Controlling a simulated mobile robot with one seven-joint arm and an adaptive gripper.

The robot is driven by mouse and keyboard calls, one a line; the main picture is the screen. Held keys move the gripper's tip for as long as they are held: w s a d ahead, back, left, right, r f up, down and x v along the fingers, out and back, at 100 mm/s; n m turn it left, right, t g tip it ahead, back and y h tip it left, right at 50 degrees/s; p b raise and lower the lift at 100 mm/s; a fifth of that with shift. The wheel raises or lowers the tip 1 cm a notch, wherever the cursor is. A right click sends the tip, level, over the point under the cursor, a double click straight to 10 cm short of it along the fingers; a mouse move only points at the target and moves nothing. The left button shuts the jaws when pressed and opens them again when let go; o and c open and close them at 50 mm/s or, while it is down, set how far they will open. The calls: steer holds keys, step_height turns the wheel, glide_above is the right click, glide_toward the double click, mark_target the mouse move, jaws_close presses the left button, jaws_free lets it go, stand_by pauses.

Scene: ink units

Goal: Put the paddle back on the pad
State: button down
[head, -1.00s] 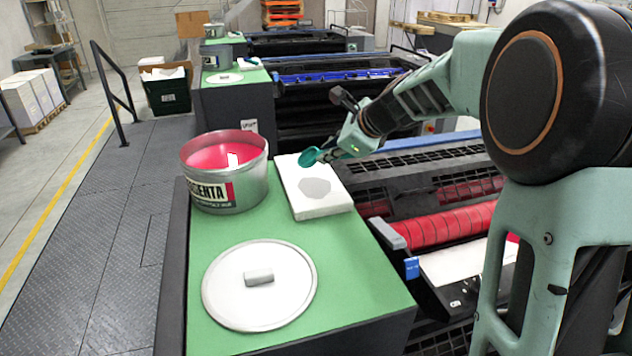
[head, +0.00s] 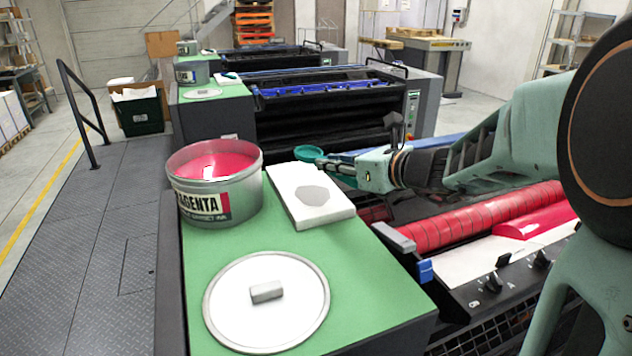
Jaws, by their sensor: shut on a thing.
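The paddle (head: 309,153) shows as a teal round end with a raised rim. My gripper (head: 328,167) is shut on it, just right of the pad's far end. The fingers and the held part are small, so the exact grip is hard to see. The pad (head: 290,182), a white block with a grey patch on top, lies on the green counter. The paddle appears above and beyond the pad's far right corner; I cannot tell its height. No paddle lies on the pad.
An open tin of magenta ink (head: 214,202) stands left of the pad. Its round lid (head: 266,325) lies nearer on the green counter (head: 218,258). The press with red rollers (head: 455,227) is to the right. Free counter lies between pad and lid.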

steer(key=w+a+f, duration=0.2)
steer(key=w+f, duration=0.1)
steer(key=w, duration=0.2)
glide_above(317, 193)
steer(key=f, duration=0.5)
steer(key=shift+s+f, duration=0.1)
steer(key=shift+s, duration=0.1)
steer(key=shift+w+a+f, duration=0.1)
steer(key=shift+w+f, duration=0.1)
steer(key=shift+f, duration=1.55)
steer(key=shift+f+b, duration=0.2)
steer(key=shift+b, duration=0.15)
steer(key=c, duration=1.8)
jaws_free()
